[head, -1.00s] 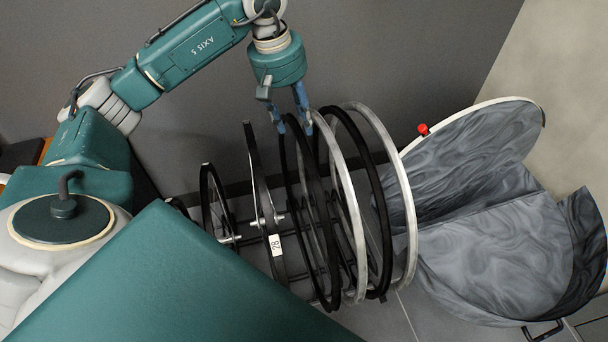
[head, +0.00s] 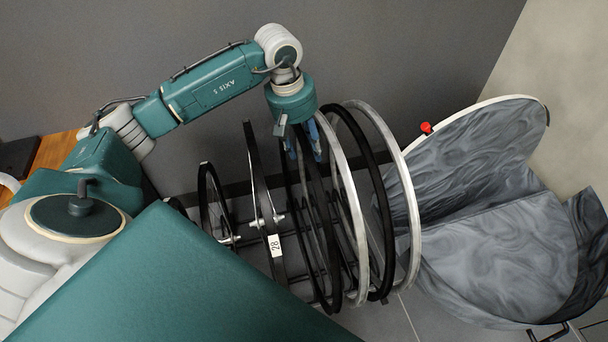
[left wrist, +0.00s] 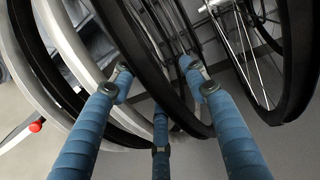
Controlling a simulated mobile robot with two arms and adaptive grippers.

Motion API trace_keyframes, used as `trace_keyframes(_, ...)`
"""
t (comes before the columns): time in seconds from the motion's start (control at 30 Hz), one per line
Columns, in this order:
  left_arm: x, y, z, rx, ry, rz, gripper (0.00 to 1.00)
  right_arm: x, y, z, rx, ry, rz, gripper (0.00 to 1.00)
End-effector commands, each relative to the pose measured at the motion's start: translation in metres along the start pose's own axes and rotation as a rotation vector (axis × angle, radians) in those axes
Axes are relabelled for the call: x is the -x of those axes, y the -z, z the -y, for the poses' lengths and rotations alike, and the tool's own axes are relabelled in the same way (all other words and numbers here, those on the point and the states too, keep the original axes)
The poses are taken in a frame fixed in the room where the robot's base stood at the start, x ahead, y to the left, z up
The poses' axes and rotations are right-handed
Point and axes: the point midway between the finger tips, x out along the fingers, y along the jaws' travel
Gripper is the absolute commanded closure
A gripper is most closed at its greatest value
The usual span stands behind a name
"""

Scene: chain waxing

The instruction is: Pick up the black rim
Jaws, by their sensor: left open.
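Several black rims stand upright in a row with silver ones. One black rim (head: 328,285) is in the middle of the row, just left of a silver rim (head: 349,200). My left gripper (head: 304,150) is open, pointing down at the top of this middle group. In the left wrist view its blue fingers (left wrist: 158,85) straddle a black rim (left wrist: 150,68) that runs between them. I cannot tell whether any finger touches it. The fingertips are partly hidden by the rims in the head view. My right gripper is not in view.
A black wheel labelled 28 (head: 262,190) stands to the left, and another black rim (head: 378,200) and silver rim (head: 408,200) to the right. A grey-lined open round case (head: 470,170) with a red knob (head: 426,128) lies further right. The gaps between rims are narrow.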

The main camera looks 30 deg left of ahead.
Motion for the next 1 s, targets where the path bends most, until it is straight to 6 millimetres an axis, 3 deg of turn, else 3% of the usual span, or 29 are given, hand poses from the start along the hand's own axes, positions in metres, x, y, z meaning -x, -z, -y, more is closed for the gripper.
trace_keyframes(0.17,0.000,0.000,0.000,0.000,0.000,-0.001,0.55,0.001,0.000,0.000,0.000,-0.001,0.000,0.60)
trace_keyframes(0.4,0.000,0.000,0.000,0.000,0.000,-0.001,1.00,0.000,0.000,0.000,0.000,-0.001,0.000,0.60)
trace_keyframes(0.83,0.003,0.001,-0.001,0.000,-0.003,-0.002,1.00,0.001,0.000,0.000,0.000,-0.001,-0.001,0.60)
trace_keyframes(1.0,0.013,0.001,-0.003,0.000,-0.003,-0.004,1.00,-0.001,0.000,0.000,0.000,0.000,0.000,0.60)
